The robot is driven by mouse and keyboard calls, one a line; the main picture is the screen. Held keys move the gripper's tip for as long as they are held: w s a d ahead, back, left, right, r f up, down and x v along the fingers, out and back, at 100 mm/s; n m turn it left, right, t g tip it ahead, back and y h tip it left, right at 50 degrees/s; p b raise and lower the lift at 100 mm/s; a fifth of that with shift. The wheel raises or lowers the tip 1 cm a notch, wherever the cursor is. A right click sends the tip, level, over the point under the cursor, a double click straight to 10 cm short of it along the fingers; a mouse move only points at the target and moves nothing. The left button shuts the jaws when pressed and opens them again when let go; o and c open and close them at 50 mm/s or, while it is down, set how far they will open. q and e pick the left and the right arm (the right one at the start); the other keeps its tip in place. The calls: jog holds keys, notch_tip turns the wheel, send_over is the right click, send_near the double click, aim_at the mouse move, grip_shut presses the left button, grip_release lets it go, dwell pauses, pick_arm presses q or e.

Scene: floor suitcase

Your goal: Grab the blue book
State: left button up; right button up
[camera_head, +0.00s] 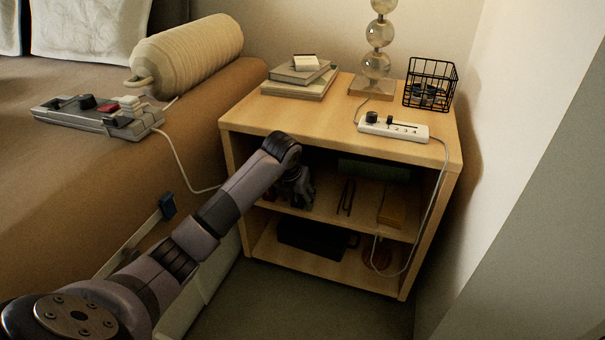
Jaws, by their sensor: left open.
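No book in view is clearly blue. A dark greenish flat item (374,168), perhaps a book, lies in shadow at the back of the nightstand's upper shelf. A yellow-orange book-like item (392,208) lies at the right of that shelf. Two greyish books (299,78) are stacked on the nightstand top. My left gripper (298,192) is at the left part of the upper shelf opening, below the top's front edge. It is dark, partly behind my own wrist, open, with nothing seen in it. My right gripper is out of view.
The wooden nightstand (232,138) carries a glass-ball lamp (375,65), a black wire basket (430,84) and a white power strip (394,128). Its cord hangs down the front right. A dark box (310,240) sits on the lower shelf. The bed (60,180) is left, the wall right.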

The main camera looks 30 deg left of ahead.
pick_arm(q)
jog(key=shift+f, duration=0.25)
jog(key=shift+c, duration=0.3)
grip_shut()
dwell(0.5)
